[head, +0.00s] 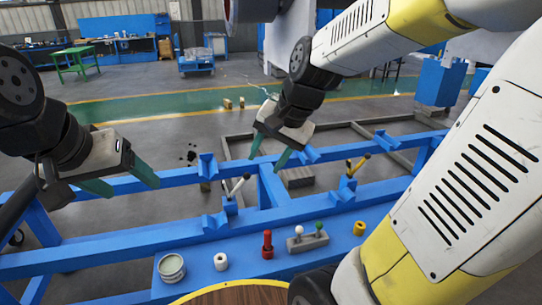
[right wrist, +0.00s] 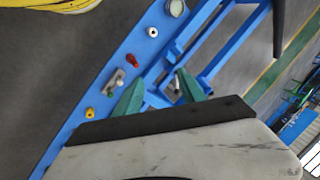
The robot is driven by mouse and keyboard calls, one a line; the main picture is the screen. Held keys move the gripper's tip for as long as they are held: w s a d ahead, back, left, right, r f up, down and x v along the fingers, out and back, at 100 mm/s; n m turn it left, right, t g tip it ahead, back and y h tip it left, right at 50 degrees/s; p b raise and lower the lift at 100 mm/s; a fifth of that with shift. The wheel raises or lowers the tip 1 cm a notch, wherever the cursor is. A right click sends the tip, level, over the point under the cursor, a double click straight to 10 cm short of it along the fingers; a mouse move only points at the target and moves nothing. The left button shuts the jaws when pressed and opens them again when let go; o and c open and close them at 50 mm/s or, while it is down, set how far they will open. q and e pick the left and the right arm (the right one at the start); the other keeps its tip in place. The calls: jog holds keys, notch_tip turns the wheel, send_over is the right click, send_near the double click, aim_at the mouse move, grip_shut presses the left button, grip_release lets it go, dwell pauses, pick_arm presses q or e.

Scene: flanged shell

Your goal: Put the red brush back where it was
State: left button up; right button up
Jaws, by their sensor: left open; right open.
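The red brush (head: 267,244) stands upright on the blue shelf (head: 200,292), between a white ring and a grey block. In the right wrist view the brush (right wrist: 132,60) is beyond the fingertips, apart from them. My right gripper (head: 268,155) is open and empty above the blue frame, farther back than the brush. It also shows in the right wrist view (right wrist: 160,90), with its green fingers spread. My left gripper (head: 122,182) is open and empty above the frame's left part, well left of the brush.
An open tin (head: 171,268) and the white ring (head: 220,261) are left of the brush. The grey block (head: 307,242) with white and green knobs and a yellow ring (head: 359,228) are right. Blue frame rails (head: 130,240) with upright brackets lie behind. A round wooden top (head: 235,296) is in front.

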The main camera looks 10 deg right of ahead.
jog(key=s+d+r+n+t+h, duration=0.1)
jog(key=s+r+n, duration=0.3)
jog(key=s, duration=0.5)
jog(key=n, duration=0.2)
jog(key=shift+n+t, duration=0.3)
jog(key=shift+t, duration=0.1)
